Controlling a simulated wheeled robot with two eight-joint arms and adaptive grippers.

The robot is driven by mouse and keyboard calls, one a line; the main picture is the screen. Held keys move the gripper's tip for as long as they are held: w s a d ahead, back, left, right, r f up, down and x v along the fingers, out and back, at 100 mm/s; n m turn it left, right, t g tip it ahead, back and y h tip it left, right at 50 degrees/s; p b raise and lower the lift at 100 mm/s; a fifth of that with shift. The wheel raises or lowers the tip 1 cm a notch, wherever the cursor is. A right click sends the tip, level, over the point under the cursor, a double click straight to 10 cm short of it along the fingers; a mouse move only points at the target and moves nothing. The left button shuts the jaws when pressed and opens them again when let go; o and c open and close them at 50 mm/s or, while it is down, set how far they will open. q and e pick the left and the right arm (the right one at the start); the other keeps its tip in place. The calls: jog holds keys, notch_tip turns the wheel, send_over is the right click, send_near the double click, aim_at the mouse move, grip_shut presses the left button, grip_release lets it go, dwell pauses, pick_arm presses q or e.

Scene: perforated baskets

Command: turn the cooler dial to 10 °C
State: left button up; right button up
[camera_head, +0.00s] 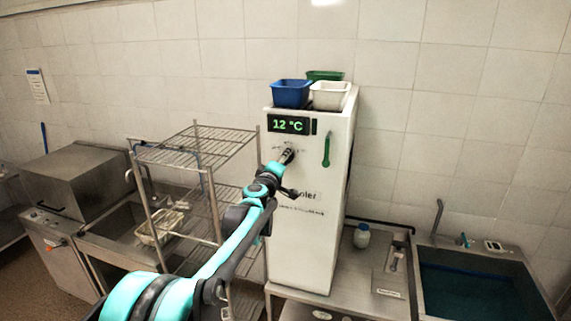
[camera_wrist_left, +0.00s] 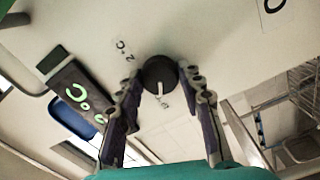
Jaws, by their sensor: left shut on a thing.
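The white cooler (camera_head: 306,235) stands upright in the middle of the head view, and its green display (camera_head: 289,125) reads 12 °C. The dark round dial (camera_wrist_left: 159,73) with a pale pointer line is on the cooler's front, below the display. In the left wrist view the display (camera_wrist_left: 77,97) lies at the left. My left gripper (camera_head: 288,155) is at the dial in the head view. In the left wrist view my left gripper (camera_wrist_left: 164,84) has its fingers on either side of the dial, shut on it. My right gripper is not in view.
Blue (camera_head: 290,94), white (camera_head: 329,96) and green (camera_head: 324,75) baskets sit on top of the cooler. A green handle (camera_head: 326,150) is right of the dial. A wire rack (camera_head: 208,150) stands to the left. A sink (camera_head: 478,290) and a small jar (camera_head: 362,236) are to the right.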

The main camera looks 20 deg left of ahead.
pick_arm(q)
jog(key=n+b, duration=0.2)
jog(key=n, duration=0.9)
jog(key=shift+f, duration=0.15)
jog(key=shift+n, duration=0.4)
jog(key=o, duration=1.2)
jog(key=shift+c, duration=0.2)
jog(key=shift+s, duration=0.1)
jog(key=s, duration=1.2)
jog(key=shift+a, duration=0.25)
jog(key=shift+b, duration=0.3)
